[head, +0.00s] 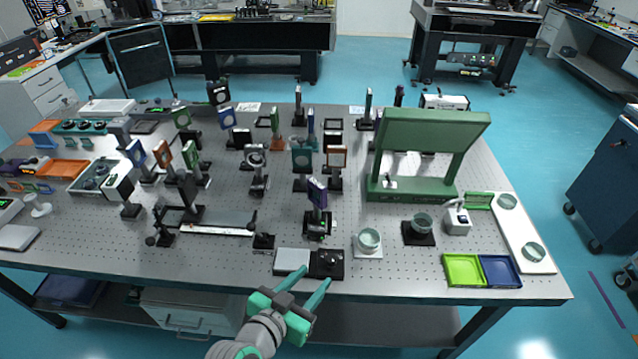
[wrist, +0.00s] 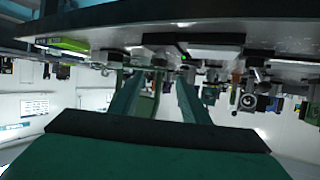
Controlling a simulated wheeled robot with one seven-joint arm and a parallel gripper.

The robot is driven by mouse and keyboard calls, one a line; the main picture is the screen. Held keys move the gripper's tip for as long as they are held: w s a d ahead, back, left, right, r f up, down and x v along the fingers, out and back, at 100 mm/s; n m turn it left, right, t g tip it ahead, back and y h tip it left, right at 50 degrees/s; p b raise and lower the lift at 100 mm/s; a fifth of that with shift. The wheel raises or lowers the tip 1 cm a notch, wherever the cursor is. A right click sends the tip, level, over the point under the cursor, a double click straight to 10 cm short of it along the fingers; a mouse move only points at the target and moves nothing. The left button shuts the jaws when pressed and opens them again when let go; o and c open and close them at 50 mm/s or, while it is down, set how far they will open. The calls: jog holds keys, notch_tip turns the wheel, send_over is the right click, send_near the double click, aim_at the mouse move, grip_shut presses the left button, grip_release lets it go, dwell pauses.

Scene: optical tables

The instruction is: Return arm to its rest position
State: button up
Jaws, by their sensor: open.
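My gripper (head: 306,288) is green with two long fingers and shows at the bottom middle of the head view. It is open, and nothing shows between its fingers. The fingertips are at the front edge of the optical table (head: 400,284), near a black mount (head: 327,264) and a light grey plate (head: 292,261). I cannot tell the height of the fingertips over the table. In the wrist view the two fingers (wrist: 157,88) stand apart, and the table appears upside down along the top.
Many optic mounts stand on the table. A green frame (head: 433,118) rises at the right. A white cup (head: 368,240), a lime tray (head: 462,270) and a blue tray (head: 500,271) are near the front edge. A blue cabinet (head: 605,170) stands at the far right, with open floor before it.

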jog(key=s+a+f+n+t+y, duration=0.1)
jog(key=s+f+n+y, duration=0.45)
jog(key=s+f, duration=0.65)
jog(key=s+d+r+t, duration=0.1)
jog(key=s+d, duration=0.1)
jog(key=s, duration=0.6)
jog(key=s+d+r+t, duration=0.1)
jog(key=s+d+r, duration=0.1)
jog(key=s, duration=0.6)
jog(key=shift+d+r, duration=0.3)
jog(key=shift+d, duration=0.5)
jog(key=shift+c, duration=0.4)
jog(key=shift+c, duration=1)
jog(key=shift+w, duration=0.15)
